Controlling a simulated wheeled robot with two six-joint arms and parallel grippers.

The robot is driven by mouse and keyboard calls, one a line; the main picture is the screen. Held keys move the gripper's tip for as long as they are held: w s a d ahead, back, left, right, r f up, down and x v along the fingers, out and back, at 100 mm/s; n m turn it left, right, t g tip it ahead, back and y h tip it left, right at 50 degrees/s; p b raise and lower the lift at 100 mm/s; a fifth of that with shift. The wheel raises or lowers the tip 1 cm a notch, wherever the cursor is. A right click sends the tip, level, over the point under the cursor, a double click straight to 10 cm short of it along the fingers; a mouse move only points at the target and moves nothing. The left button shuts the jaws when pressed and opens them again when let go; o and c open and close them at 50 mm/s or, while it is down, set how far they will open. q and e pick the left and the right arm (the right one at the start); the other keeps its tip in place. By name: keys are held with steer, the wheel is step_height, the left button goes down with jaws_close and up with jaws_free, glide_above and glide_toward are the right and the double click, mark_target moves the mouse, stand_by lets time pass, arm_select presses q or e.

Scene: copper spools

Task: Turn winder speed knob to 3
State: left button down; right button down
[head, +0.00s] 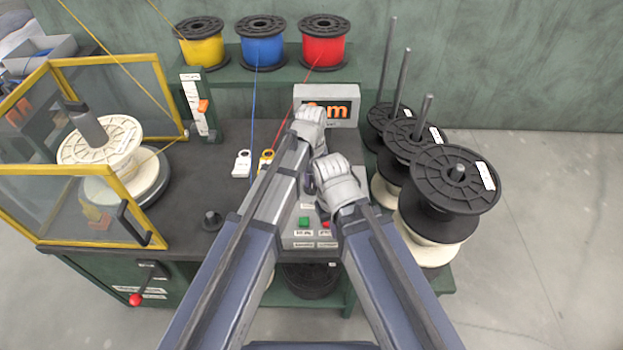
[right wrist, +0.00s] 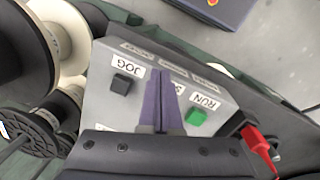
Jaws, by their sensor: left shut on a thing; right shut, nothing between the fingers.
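The control panel (head: 298,240) shows in the head view partly behind my arms, with a green button (head: 304,222) and a red button (head: 325,225). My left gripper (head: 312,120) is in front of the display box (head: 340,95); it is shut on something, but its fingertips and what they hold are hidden. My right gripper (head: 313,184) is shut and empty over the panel. In the right wrist view its purple fingers (right wrist: 161,75) lie between the black JOG button (right wrist: 122,83) and the green RUN button (right wrist: 196,117). I cannot make out a speed knob or its scale.
Black-flanged spools (head: 455,180) stand close on the right. Yellow, blue and red spools (head: 324,42) sit on the back shelf. A yellow-framed guard (head: 105,172) surrounds a cream spool (head: 100,145) on the left. A red part (right wrist: 257,143) is near the panel's edge.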

mark_target(312, 182)
arm_select(q)
steer(key=m, duration=0.5)
steer(key=shift+m, duration=2.4)
steer(key=c, duration=0.8)
jaws_free()
steer(key=shift+c, duration=0.2)
steer(key=shift+r, duration=0.1)
step_height(312, 182, up, 8)
steer(key=p, duration=0.8)
